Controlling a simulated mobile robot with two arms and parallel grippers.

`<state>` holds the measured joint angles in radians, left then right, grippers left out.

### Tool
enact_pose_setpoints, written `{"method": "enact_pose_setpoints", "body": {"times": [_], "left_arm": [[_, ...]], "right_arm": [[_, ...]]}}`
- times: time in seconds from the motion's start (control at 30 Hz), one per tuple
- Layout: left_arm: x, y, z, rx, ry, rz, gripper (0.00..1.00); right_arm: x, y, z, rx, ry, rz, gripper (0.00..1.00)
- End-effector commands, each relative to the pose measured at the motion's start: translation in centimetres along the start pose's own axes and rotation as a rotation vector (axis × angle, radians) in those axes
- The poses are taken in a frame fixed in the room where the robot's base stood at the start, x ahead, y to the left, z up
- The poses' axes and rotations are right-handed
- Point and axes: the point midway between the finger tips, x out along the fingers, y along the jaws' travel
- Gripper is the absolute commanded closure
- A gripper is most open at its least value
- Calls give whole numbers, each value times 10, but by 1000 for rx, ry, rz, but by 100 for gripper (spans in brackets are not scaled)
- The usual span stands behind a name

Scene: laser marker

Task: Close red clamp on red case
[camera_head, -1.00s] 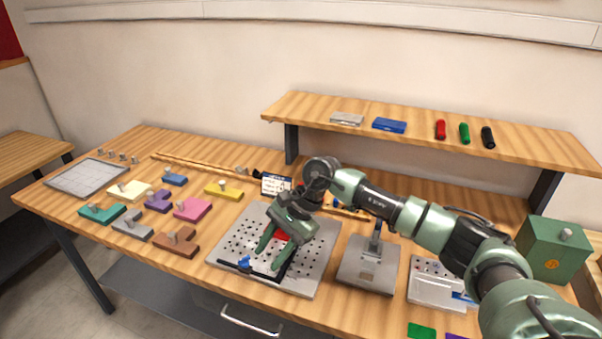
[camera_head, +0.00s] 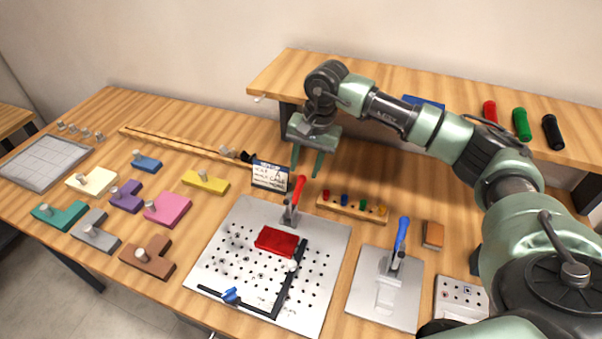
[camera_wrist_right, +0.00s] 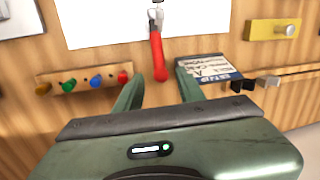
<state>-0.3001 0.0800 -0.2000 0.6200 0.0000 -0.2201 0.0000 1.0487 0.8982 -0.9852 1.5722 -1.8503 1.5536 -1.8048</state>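The red case (camera_head: 277,242) lies flat on the perforated metal plate (camera_head: 225,262), beside a black L-shaped fence. The red clamp (camera_head: 297,194) stands at the plate's back edge, just behind the case, with its red handle pointing up. In the right wrist view the red handle (camera_wrist_right: 157,57) shows ahead of the fingers, near the middle. My right gripper (camera_head: 307,172) points down above and behind the clamp. Its two green fingers (camera_wrist_right: 155,85) are apart with nothing between them, and I see no contact with the handle. My left gripper is not in view.
A second clamp with a blue handle (camera_head: 401,236) stands on a plate to the right. A wooden peg block (camera_head: 352,207) and a small sign (camera_head: 270,176) flank the red clamp. The shelf (camera_head: 275,80) is behind. Coloured blocks lie at left.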

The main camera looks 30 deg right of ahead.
Motion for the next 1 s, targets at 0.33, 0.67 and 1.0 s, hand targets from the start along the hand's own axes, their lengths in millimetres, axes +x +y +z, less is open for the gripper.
{"method": "enact_pose_setpoints", "body": {"times": [0.33,0.67,1.0], "left_arm": [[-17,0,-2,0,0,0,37],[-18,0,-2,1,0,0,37],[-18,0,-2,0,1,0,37]], "right_arm": [[50,0,1,1,-3,0,61],[59,0,1,1,-1,-1,61],[58,0,0,1,-1,-1,100]]}}
